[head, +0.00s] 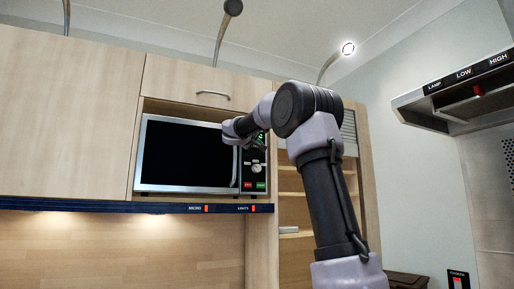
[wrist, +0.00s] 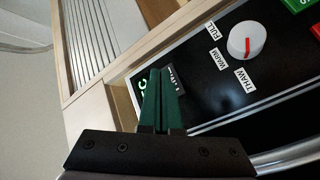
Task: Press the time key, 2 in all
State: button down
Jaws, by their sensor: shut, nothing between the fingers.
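The microwave (head: 185,156) sits in a wooden cabinet, with its black control panel (head: 246,171) on the right side. My gripper (wrist: 163,72) is shut and empty, its two green fingers together and pointing at the panel. In the wrist view a dark key with partly covered white lettering, seemingly the time key (wrist: 177,80), lies right at the fingertips. I cannot tell whether they touch it. Green display digits (wrist: 143,88) show just left of the fingers, partly hidden. In the head view my arm's end covers the panel's upper part.
A white dial (wrist: 246,40) with a red mark and FULL, WARM and THAW labels is beside the fingers. Green (wrist: 299,5) and red (wrist: 315,31) buttons lie beyond it. The microwave's curved handle (head: 234,167) stands left of the panel. A range hood (head: 460,93) is at right.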

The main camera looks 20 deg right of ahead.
jog(key=shift+w, duration=0.1)
dwell(0.4)
jog(key=shift+w, duration=0.3)
jog(key=shift+w, duration=0.4)
dwell(0.6)
jog(key=shift+s, duration=0.85)
jog(key=s, duration=0.5)
jog(key=shift+d, duration=0.1)
dwell(0.9)
